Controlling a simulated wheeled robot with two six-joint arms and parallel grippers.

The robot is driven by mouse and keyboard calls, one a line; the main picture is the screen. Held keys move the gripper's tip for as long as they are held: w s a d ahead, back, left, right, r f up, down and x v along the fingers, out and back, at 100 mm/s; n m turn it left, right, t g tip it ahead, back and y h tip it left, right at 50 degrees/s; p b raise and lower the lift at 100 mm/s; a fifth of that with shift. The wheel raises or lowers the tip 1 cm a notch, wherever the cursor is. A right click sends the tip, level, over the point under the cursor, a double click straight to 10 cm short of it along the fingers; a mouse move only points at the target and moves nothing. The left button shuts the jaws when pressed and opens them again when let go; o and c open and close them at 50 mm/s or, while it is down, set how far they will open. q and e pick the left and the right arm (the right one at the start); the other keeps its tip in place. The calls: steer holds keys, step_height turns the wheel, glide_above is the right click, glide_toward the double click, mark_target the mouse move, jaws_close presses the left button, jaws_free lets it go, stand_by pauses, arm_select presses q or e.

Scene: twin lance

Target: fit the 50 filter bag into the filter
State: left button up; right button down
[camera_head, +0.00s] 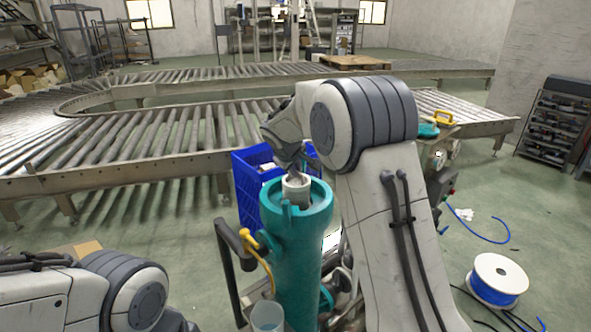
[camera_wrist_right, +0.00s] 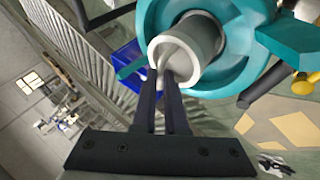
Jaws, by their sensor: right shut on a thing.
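The filter is an upright teal housing (camera_head: 292,245) with an open round top, in the middle of the head view. Its teal rim also shows in the right wrist view (camera_wrist_right: 240,22). The white filter bag (camera_head: 297,187) stands in the top opening, its upper end above the rim; its lower part is hidden inside. In the wrist view the bag (camera_wrist_right: 205,38) is a pale hollow tube with a ring at its mouth. My right gripper (camera_head: 296,170) is above the housing; in the wrist view its fingers (camera_wrist_right: 160,78) are shut on the bag's near edge. My left gripper is out of view.
A blue crate (camera_head: 246,190) stands behind the filter. A yellow-handled lever (camera_head: 255,250) and a clear container (camera_head: 268,317) are at its front left. Roller conveyors (camera_head: 150,145) run behind. A blue hose spool (camera_head: 498,280) lies on the floor at right.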

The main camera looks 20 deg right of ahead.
mark_target(296, 195)
steer(key=shift+f+b, duration=4.25)
steer(key=shift+f, duration=0.4)
steer(key=shift+r, duration=0.15)
